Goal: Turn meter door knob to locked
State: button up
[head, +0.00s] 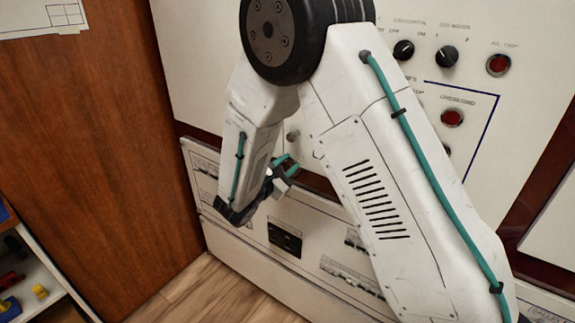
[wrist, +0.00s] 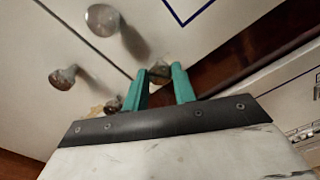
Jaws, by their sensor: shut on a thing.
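In the wrist view my gripper (wrist: 160,82) has its two teal fingers closed on the sides of a small metal knob (wrist: 160,71) on the pale panel. The fingers hide part of this knob, and its marking and turned position cannot be read. In the head view my gripper (head: 287,168) is at the lower part of the white cabinet, partly behind my arm. The knob it holds cannot be made out there.
More metal knobs stick out nearby: one at the top (wrist: 101,19), one at left (wrist: 63,78). A dark red-brown strip (wrist: 240,60) runs beside the fingers. The lower panel (head: 284,238) juts out below. A wooden wall (head: 95,150) stands at left.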

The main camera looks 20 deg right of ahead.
jog(key=m, duration=0.7)
dwell(0.6)
jog(key=o, duration=1)
jog(key=v, duration=0.7)
jog(key=shift+s+a, duration=0.25)
